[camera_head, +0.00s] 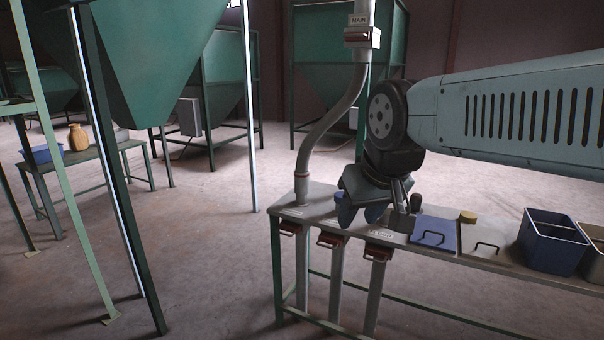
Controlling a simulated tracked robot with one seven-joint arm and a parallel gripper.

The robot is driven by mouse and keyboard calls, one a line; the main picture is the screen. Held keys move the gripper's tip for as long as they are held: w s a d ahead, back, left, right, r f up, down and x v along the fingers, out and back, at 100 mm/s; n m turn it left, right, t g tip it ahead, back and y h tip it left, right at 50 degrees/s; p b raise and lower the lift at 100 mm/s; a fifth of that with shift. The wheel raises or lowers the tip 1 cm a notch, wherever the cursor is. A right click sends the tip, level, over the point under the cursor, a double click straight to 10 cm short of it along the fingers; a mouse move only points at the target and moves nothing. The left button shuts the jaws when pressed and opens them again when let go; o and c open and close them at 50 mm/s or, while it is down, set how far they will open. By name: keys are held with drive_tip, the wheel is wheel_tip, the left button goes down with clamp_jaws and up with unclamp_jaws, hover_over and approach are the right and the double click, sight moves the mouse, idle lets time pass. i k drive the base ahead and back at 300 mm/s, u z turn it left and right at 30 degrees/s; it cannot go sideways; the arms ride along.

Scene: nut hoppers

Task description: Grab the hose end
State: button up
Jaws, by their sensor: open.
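A grey flexible hose (338,117) hangs from the pipe under the valve marked MAIN (360,36) and curves down to the left. Its lower end, the hose end (302,189), stands upright on the left end of the bench (470,258), above the leftmost red-handled gate. My gripper (359,213) is open and points down over the bench, to the right of the hose end and apart from it. Nothing shows between its fingers. My gripper and wrist hide part of the bench behind them.
Three pipes with red-handled gates run below the bench. A blue lidded plate (434,232), a grey plate (485,242) and a blue bin (552,239) are to the right. Green hoppers (155,60) on legs stand behind. A side table (90,157) is at left, with open floor between.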

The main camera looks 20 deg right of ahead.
sight(301, 180)
drive_tip(key=z, duration=0.15)
drive_tip(key=i, duration=1.4)
drive_tip(key=z, duration=0.1)
